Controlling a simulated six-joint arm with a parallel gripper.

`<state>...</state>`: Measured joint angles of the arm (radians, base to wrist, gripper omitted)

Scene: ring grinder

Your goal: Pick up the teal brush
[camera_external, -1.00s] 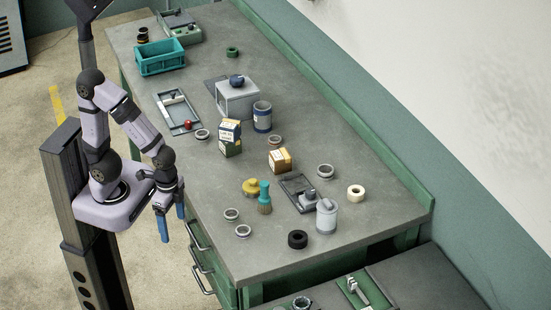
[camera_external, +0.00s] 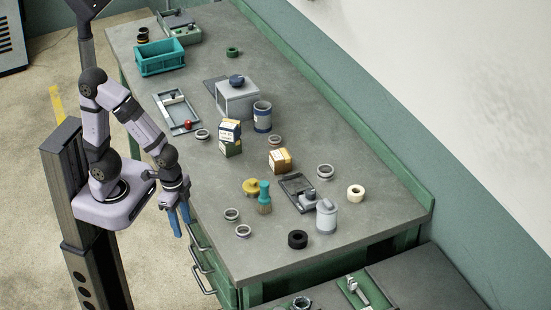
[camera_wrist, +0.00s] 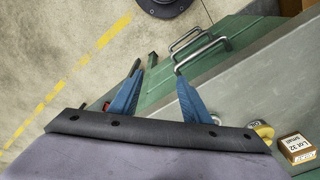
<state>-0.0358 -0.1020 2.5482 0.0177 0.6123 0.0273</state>
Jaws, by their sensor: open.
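The teal brush (camera_external: 264,197) stands upright on the workbench, with its teal handle up and tan bristles down. It is right beside a yellow round object (camera_external: 250,186). My gripper (camera_external: 181,229), with blue fingers, is open and empty beside the bench's left edge, to the left of the brush and well apart from it. In the wrist view my gripper (camera_wrist: 158,75) shows its two fingers spread over the floor and the green drawer fronts. I cannot make out the brush in the wrist view.
Metal rings (camera_external: 232,215), a black ring (camera_external: 298,239), a grey canister (camera_external: 327,216) and a dark tray (camera_external: 297,192) surround the brush. Small boxes (camera_external: 280,160) stand behind it. Drawer handles (camera_external: 203,280) stick out below the bench edge near my gripper.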

